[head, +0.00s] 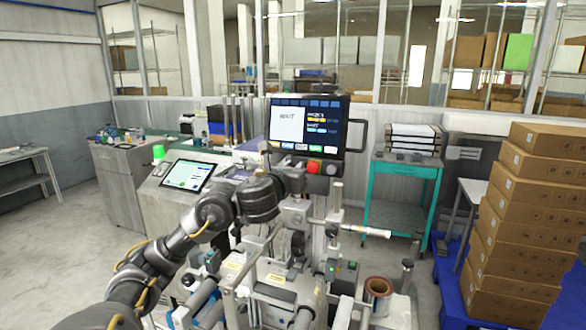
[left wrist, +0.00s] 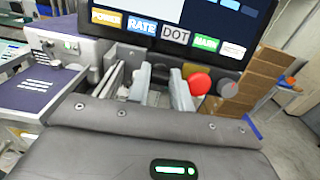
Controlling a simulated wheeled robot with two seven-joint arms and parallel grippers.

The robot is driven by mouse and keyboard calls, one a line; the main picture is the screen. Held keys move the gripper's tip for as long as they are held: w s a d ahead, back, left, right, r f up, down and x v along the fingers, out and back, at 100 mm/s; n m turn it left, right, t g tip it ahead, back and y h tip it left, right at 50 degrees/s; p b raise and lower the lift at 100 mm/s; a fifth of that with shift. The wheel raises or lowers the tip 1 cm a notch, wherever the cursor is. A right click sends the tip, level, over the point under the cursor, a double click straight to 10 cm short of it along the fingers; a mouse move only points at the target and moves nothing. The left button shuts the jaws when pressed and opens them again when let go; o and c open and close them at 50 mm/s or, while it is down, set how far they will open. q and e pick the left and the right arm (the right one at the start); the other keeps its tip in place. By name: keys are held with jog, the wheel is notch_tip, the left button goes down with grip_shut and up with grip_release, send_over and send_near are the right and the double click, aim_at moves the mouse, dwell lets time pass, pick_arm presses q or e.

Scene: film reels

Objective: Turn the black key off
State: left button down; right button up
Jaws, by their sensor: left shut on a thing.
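My left gripper (head: 293,177) reaches up to the strip below the black-framed screen (head: 306,124), just left of a red round button (head: 313,167). In the left wrist view its two pale fingers (left wrist: 161,88) stand below the DOT label, close together around something small. The black key itself is mostly hidden between the fingers, so its angle cannot be told. The red button (left wrist: 199,84) is right beside the right finger, and a grey knob (left wrist: 229,88) is farther right. My right gripper is not in view.
A tablet-like panel (head: 187,175) with a green light (head: 158,152) stands to the left. The machine's rollers and a brown reel core (head: 378,287) lie below. A teal cart (head: 402,185) and stacked cardboard boxes (head: 525,210) stand to the right. Open floor is at far left.

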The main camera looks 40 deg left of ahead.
pick_arm(q)
jog(key=shift+n, duration=0.3)
jog(key=shift+w+d+r+n+g+y+p, duration=0.1)
jog(key=shift+n+g+y+p, duration=0.45)
jog(key=shift+n, duration=2.6)
jog(key=shift+s+f+n+g+y+p, duration=0.2)
jog(key=shift+n+g+p, duration=0.45)
jog(key=shift+n, duration=2.55)
jog(key=shift+w+d+r+n+g+y+p, duration=0.15)
jog(key=shift+n+g+y+p, duration=0.45)
jog(key=shift+n, duration=2.55)
jog(key=shift+a, duration=0.1)
jog(key=c, duration=1.5)
grip_release()
jog(key=shift+w, duration=0.1)
jog(key=shift+r+h, duration=0.1)
jog(key=shift+h, duration=0.15)
